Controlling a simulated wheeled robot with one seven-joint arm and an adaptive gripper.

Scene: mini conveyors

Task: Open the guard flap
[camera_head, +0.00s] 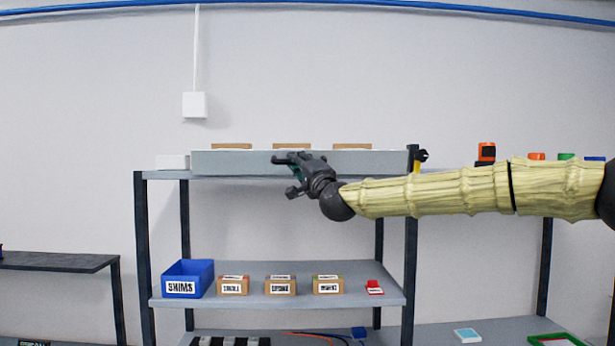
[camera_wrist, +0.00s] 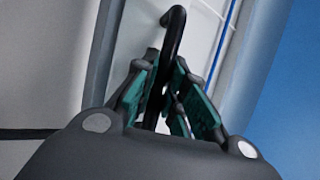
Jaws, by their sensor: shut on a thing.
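My gripper (camera_head: 286,172) is at the front of a long grey conveyor body (camera_head: 235,161) on the top shelf. In the wrist view, the green-padded fingers of my gripper (camera_wrist: 164,88) are closed around a black bent bar handle (camera_wrist: 173,38). The handle stands against a pale panel (camera_wrist: 144,28) with a grey edge. Which part of this panel is the guard flap, and whether it stands open or shut, I cannot tell. The lower end of the handle is hidden between the fingers.
Several brown boxes (camera_head: 352,146) show above the conveyor. The shelf below (camera_head: 305,300) holds a blue SHIMS bin (camera_head: 188,278), labelled boxes (camera_head: 280,285) and a red item (camera_head: 374,288). A dark shelf post (camera_head: 411,240) stands below my forearm.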

